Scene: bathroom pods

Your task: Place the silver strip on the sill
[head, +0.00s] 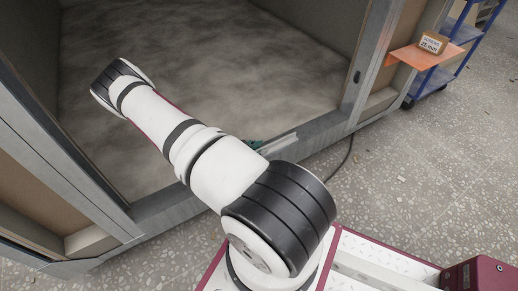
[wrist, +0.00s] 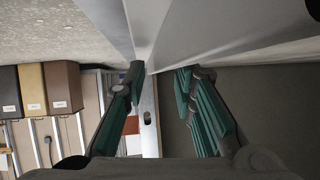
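The silver strip (head: 279,144) shows in the head view as a light, narrow piece along the pod's metal sill (head: 312,130), just past my arm. In the wrist view a pale strip (wrist: 147,28) runs from the top middle toward the fingertips, beside the wider grey sill (wrist: 215,28). My gripper (wrist: 160,76) has its two teal fingers apart, with a visible gap between the tips. The strip's far end lies near the left fingertip; contact is unclear. In the head view my arm hides most of the gripper; only a bit of teal shows by the strip.
A blue cart (head: 437,78) is behind. A dark cable (head: 345,157) lies on the floor. The pod floor (head: 215,55) is clear. Boxes (wrist: 48,88) show in the wrist view.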

